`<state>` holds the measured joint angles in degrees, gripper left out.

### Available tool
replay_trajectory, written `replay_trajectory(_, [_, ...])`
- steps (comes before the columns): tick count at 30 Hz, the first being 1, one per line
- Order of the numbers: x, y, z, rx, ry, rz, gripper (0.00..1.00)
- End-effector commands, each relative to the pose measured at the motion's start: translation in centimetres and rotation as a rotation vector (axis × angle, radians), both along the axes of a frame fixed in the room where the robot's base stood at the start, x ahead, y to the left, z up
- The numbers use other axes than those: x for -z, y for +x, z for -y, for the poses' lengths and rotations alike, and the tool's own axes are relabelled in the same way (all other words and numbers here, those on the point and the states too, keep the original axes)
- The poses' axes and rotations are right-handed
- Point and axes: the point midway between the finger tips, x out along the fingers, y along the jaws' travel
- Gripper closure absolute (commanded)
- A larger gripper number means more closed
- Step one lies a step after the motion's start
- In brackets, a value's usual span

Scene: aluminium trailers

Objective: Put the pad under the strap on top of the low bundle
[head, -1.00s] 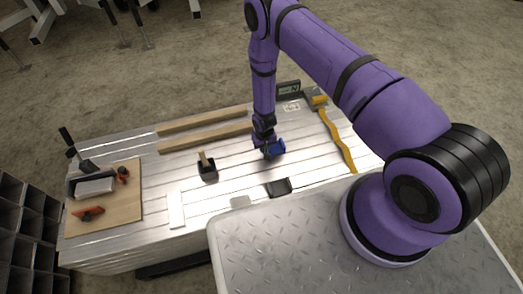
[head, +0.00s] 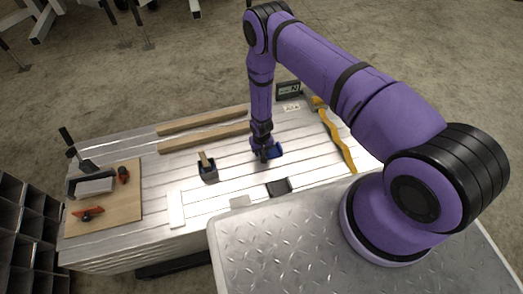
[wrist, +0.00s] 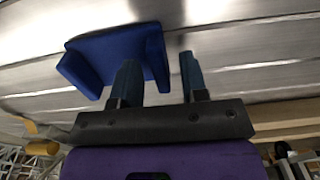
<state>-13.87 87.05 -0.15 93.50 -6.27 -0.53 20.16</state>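The pad is a blue angled piece with upturned ends (head: 276,151), on the metal top of the low bundle (head: 240,180). My gripper (head: 264,155) is low over the bundle at the pad's left side in the head view. In the wrist view, my gripper (wrist: 160,78) has its two fingers apart. The pad (wrist: 105,50) lies beyond the left finger, and its right end shows in the gap between the fingers. A gap to the right finger shows; contact is unclear. The yellow strap (head: 337,139) runs across the bundle's right part, slightly wavy.
Two wooden battens (head: 205,129) lie behind on the left. A small dark holder (head: 208,171) stands left of my gripper and a black tray (head: 279,187) in front. A wooden board (head: 120,205) with tools is far left. A dark display box (head: 289,90) stands at the back.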

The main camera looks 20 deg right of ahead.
Motion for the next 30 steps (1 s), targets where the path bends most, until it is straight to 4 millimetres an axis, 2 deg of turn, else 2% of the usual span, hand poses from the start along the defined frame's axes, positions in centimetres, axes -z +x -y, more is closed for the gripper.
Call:
replay_trajectory(7, [-0.1,0.0,0.0,0.000,0.000,0.000,0.60])
replay_trajectory(11, [-0.8,0.0,0.0,0.000,0.000,0.000,0.60])
replay_trajectory(14, [-2.2,0.1,0.0,0.000,0.000,0.001,0.60])
replay_trajectory(24, [-8.5,0.1,0.0,-0.001,0.001,0.001,0.60])
replay_trajectory(30, [-11.1,0.0,0.0,0.001,0.000,0.000,0.60])
